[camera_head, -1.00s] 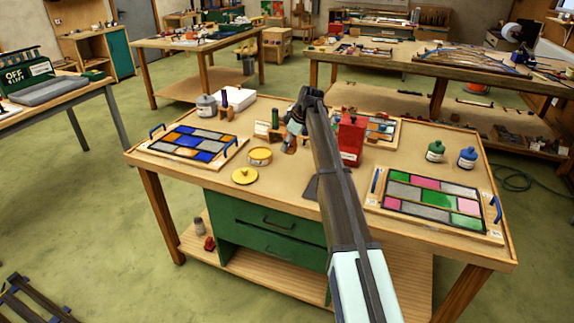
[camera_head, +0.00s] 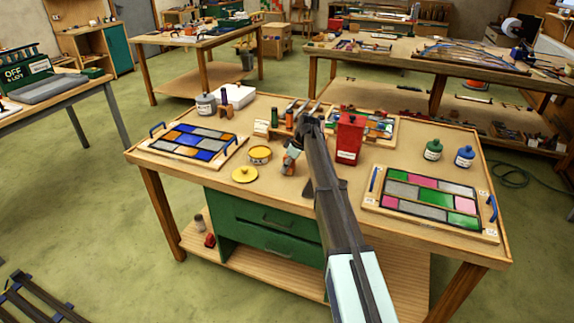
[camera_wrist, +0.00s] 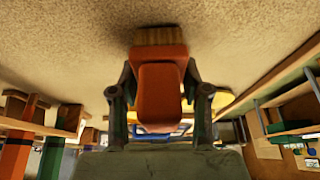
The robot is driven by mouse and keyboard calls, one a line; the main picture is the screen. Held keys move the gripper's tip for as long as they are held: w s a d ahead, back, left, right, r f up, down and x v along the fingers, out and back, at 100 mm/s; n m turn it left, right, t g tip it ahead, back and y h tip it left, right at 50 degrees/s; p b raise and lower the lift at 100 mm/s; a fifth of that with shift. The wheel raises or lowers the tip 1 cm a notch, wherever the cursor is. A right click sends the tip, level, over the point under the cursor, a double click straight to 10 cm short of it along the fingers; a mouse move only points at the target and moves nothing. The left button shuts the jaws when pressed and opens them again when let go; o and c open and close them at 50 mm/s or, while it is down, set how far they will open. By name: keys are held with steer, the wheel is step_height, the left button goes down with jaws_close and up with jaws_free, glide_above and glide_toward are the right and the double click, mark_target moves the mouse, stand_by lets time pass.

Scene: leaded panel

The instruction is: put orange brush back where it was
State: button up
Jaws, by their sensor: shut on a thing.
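The orange brush (camera_wrist: 160,90) is held in my gripper (camera_wrist: 158,76), its orange handle between both fingers. Its tan bristle end (camera_wrist: 160,37) points to the top of the wrist view. In the head view my gripper (camera_head: 291,158) is over the middle of the bench, beside the yellow tin, with some orange of the brush showing. Behind it stand a green upright piece (camera_head: 275,118) and an orange one (camera_head: 289,119), near a small wooden block (camera_head: 262,128). An orange piece (camera_wrist: 14,155) and a green piece (camera_wrist: 50,158) also show at left in the wrist view.
The yellow tin (camera_head: 260,155) and yellow lid (camera_head: 245,174) are left of my gripper. A red canister (camera_head: 349,138) stands close to the right of my arm. Leaded panels lie at left (camera_head: 193,142) and right (camera_head: 430,198). The front middle of the bench (camera_head: 275,190) is bare.

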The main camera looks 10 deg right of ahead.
steer(key=shift+f, duration=0.1)
steer(key=o, duration=1.3)
steer(key=shift+c, duration=0.2)
steer(key=b+v, duration=0.2)
steer(key=v, duration=1)
steer(key=shift+b, duration=0.3)
